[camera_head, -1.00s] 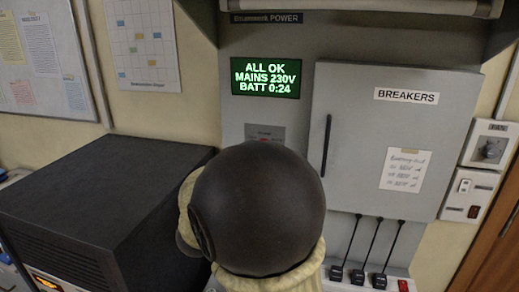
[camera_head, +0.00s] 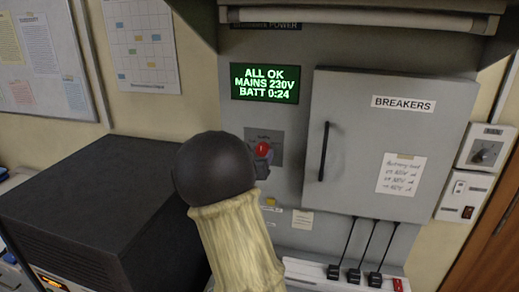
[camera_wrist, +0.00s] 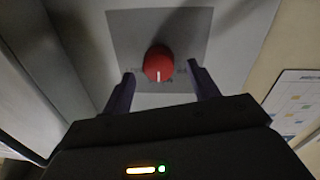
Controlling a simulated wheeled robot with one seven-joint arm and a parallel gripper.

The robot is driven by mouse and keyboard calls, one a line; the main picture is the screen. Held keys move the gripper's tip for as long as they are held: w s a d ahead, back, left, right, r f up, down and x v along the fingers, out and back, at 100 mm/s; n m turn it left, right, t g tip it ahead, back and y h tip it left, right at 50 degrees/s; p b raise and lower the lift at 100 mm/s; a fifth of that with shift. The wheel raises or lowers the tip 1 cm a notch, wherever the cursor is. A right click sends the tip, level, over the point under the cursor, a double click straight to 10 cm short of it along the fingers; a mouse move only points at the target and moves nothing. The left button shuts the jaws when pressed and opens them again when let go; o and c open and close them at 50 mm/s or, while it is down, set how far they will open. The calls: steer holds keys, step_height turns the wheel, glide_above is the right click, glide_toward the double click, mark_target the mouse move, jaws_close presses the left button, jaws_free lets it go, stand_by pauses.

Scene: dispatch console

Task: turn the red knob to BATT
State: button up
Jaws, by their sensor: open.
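The red knob (camera_head: 263,149) sits on a dark grey plate (camera_head: 277,146) on the console front, below the green display. In the wrist view the red knob (camera_wrist: 158,64) shows near the top middle, with a white pointer line toward the bottom of the picture. The lettering around it is too blurred to read. My gripper (camera_wrist: 160,80) is open, with one dark finger on each side of the knob and gaps between. Whether the fingertips reach the knob's depth is hard to tell. In the head view my dark rounded arm link hides most of the gripper.
The green display (camera_head: 265,83) reads ALL OK, MAINS 230V, BATT 0:24. The closed breakers door (camera_head: 350,140) with a handle is right of the knob. Several black levers (camera_head: 355,274) stand below it. A black cabinet (camera_head: 100,205) fills the lower left.

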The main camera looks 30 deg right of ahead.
mark_target(262, 150)
steer(key=shift+x, duration=1.15)
steer(key=shift+s, duration=0.1)
steer(key=shift+c, duration=0.4)
steer(key=c, duration=0.9)
